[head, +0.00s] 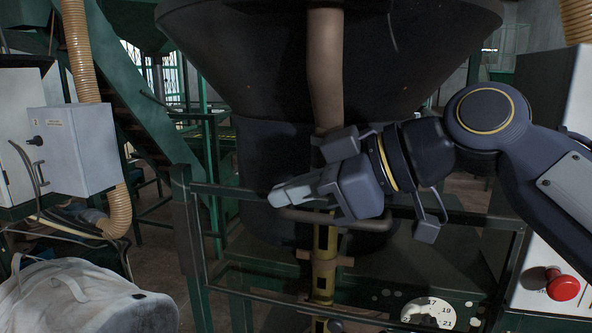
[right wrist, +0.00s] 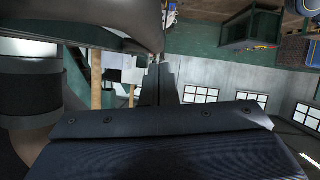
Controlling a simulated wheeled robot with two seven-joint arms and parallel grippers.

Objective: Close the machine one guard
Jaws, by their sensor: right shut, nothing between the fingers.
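The machine one guard looks like a dark metal frame (head: 232,189) across the front of the machine, with a top rail and an upright at its left. A bent bar handle (head: 352,224) shows near its middle. My right gripper (head: 285,194) comes in from the right and points left, its shut fingers in front of the top rail and just above the handle. I cannot tell whether they touch either one. Nothing is held. The gripper and wrist hide part of the rail. In the right wrist view, the gripper body fills the bottom and the guard is not clear. My left gripper is not in view.
A large dark hopper (head: 240,60) with a brown pipe (head: 325,70) stands behind the guard. A grey control box (head: 72,150) and a white bulk bag (head: 80,300) are at left. A red stop button (head: 563,287) on a cabinet is at lower right. A dial (head: 430,312) sits low.

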